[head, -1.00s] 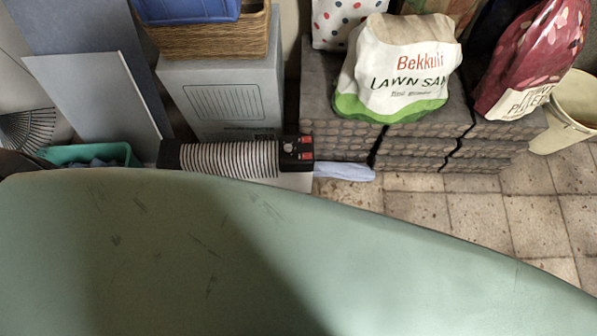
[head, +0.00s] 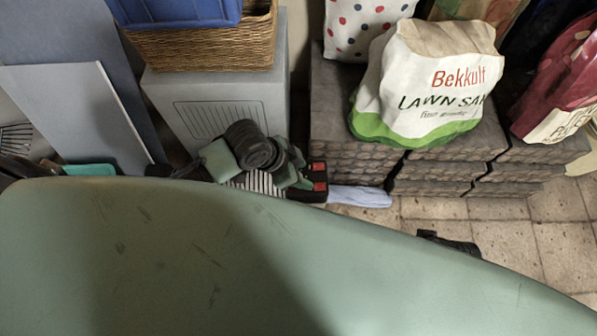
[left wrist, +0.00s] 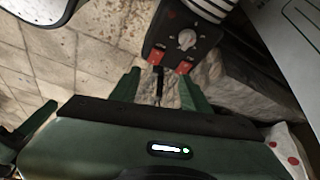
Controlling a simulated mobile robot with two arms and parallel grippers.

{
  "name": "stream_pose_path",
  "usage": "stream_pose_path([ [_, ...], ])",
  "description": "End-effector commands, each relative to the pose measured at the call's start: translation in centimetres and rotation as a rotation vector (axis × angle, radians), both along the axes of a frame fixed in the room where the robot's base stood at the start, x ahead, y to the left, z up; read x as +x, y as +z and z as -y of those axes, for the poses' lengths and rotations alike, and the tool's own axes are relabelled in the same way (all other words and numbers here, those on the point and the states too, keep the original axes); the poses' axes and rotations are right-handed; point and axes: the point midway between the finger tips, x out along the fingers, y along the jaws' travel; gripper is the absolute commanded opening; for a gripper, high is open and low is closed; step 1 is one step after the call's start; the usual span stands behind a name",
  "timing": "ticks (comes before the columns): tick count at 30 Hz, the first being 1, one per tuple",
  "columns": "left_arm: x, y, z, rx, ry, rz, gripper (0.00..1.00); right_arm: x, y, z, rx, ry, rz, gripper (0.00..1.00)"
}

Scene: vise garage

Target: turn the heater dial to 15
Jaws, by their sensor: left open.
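The heater (head: 258,183) stands on the floor behind my green body, with a pale ribbed body and a black control panel (head: 318,178) with red switches. My left arm covers part of it. In the left wrist view the panel (left wrist: 168,48) shows a round grey dial (left wrist: 187,39) above two red switches. My left gripper (head: 297,178) is at the panel; its green fingers (left wrist: 158,90) are spread and empty. The dial lies beyond the fingertips, apart from them. The dial's numbers are too small to read. A dark part (head: 450,242), possibly my right gripper, peeks over my body's edge.
A grey box (head: 215,100) with a wicker basket (head: 205,45) stands behind the heater. Stacked pavers (head: 345,130) with a lawn sand bag (head: 425,85) stand to its right. A pale blue cloth (head: 360,197) lies beside the panel. Tiled floor (head: 520,240) is open at right.

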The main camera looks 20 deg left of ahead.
Motion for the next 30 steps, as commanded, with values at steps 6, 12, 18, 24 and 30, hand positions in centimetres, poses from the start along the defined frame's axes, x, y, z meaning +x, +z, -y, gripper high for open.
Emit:
stream_pose_path([
  [6,1.8,-0.3,-3.0,0.061,-0.222,-0.01,0.46,0.0,0.0,0.0,0.0,0.0,0.0,0.0],
  [12,2.1,-0.8,-4.5,0.076,-0.275,-0.03,0.46,0.0,0.2,0.0,0.0,0.0,0.002,0.0],
  [18,2.3,-3.0,-3.7,0.072,-0.275,-0.033,0.46,-0.3,2.5,0.1,0.002,-0.002,0.017,0.0],
  [24,2.7,-5.5,-2.7,0.074,-0.275,-0.032,0.46,-1.2,5.7,0.3,0.002,-0.003,0.032,0.0],
  [30,3.0,-7.4,-1.9,0.074,-0.275,-0.03,0.46,-1.5,5.9,0.3,0.001,-0.005,0.033,0.0],
])
